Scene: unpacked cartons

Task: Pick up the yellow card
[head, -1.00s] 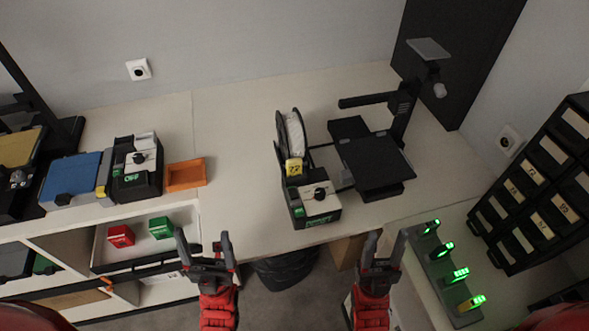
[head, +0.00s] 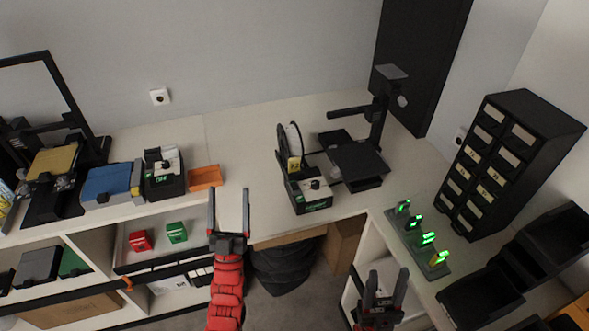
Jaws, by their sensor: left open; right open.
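A small yellow tag with dark marks (head: 294,164) sits on the front of the black spool holder on the counter. A small yellow piece (head: 439,258) also shows at the near end of the lit rack; I cannot tell which of the two is the yellow card. My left gripper (head: 229,197) is open and empty, in front of the counter's front edge, left of and below the tag in the head view. My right gripper (head: 386,284) is open and empty, lower in the picture and left of the lit rack.
The grey rack (head: 415,243) with several green lights stands on the right counter, by a black drawer cabinet (head: 500,165). A black stand (head: 358,162) is right of the spool holder (head: 312,191). An orange tray (head: 204,177) lies left. Bare counter (head: 245,150) lies between.

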